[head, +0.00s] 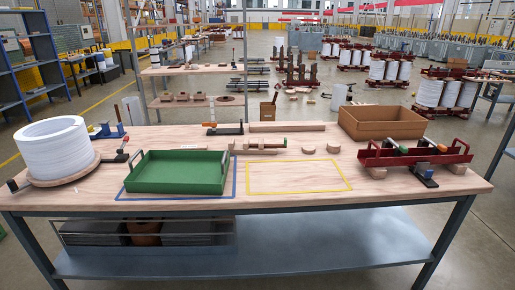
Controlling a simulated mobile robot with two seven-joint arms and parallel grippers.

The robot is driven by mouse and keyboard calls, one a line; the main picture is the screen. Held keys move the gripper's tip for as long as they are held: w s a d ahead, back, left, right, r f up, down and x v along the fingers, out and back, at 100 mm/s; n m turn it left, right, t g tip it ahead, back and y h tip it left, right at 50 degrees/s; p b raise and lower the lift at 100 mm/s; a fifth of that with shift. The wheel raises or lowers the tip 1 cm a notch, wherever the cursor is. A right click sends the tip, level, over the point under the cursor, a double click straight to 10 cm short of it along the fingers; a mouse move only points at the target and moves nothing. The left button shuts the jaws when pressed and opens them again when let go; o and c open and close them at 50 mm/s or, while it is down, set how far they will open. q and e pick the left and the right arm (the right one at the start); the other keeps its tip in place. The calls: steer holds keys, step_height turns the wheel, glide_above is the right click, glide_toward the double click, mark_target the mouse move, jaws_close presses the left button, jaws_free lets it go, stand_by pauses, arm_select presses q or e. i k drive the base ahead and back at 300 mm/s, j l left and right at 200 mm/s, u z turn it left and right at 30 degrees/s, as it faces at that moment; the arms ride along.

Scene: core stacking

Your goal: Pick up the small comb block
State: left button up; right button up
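No piece is clearly recognisable as the small comb block at this size. A small pale wooden piece (260,147), perhaps notched, lies at the middle of the table beside a green-ended tool (278,142); it may be the comb block. Two small rounded wooden blocks (308,150) (333,148) lie to its right. A long wooden bar (287,127) lies behind them. Neither of my grippers shows in the head view.
The wooden table (300,200) carries a green tray (178,173) inside a blue outline, an empty yellow outline (298,177), a white coil (57,147) at left, a brown box (382,123) and a dark red channel frame (415,156) at right. Dark clamps (426,172) stand near the frame.

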mark_target(244, 149)
steer(key=i+j+u, duration=0.1)
steer(key=i+u, duration=0.2)
steer(key=i, duration=0.15)
steer(key=i+u, duration=0.3)
steer(key=i, duration=0.15)
